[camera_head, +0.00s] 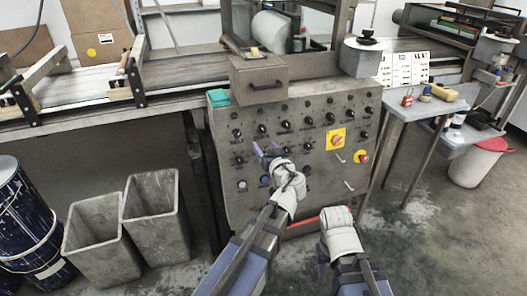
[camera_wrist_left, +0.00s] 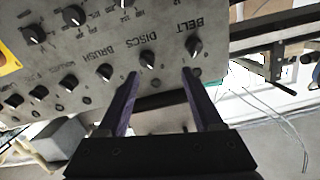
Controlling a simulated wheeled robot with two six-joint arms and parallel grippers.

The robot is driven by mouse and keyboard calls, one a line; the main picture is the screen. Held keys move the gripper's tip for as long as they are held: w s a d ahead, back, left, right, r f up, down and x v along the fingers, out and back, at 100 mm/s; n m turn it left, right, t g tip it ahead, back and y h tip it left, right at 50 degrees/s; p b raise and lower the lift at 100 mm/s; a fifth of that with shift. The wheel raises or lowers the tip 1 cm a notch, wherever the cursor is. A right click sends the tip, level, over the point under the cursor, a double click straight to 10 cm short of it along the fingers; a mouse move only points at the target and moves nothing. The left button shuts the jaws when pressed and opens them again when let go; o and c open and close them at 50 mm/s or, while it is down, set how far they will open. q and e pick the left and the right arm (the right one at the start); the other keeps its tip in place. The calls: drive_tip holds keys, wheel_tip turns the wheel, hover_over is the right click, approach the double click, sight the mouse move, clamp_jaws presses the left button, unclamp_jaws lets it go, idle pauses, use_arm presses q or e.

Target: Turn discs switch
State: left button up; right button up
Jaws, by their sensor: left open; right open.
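The grey control panel (camera_head: 300,175) stands in front of me with rows of black knobs. In the left wrist view, the black switch beside the DISCS label (camera_wrist_left: 148,59) lies just ahead of the space between my left gripper's fingertips. Its exact setting is too small to tell. My left gripper (camera_head: 265,150) is open and empty at the panel's left half; its two purple fingers also show in the left wrist view (camera_wrist_left: 160,74), apart from the switch. My right gripper (camera_head: 322,256) is low before the panel, partly hidden by its own wrist, open, with nothing seen in it.
The BELT knob (camera_wrist_left: 195,47) and BRUSH knob (camera_wrist_left: 105,72) flank the DISCS switch closely. A yellow-plated switch (camera_head: 336,139) and red button (camera_head: 361,157) are on the panel's right. Grey bins (camera_head: 155,210) stand left; a side table (camera_head: 425,104) stands right.

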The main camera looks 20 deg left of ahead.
sight(263, 131)
use_arm(q)
drive_tip(key=w, duration=0.1)
drive_tip(key=t+b, duration=0.1)
drive_tip(key=w+t+b, duration=0.1)
drive_tip(key=shift+w+d+f+m, duration=0.3)
drive_tip(key=shift+d+f, duration=0.05)
drive_tip(key=shift+f, duration=0.05)
use_arm(e)
wheel_tip(263, 131, down, 4)
drive_tip(key=shift+w+a+r, duration=0.1)
use_arm(q)
drive_tip(key=x, duration=0.7)
drive_tip(key=shift+w+a, duration=0.15)
drive_tip(key=shift+w, duration=0.25)
clamp_jaws()
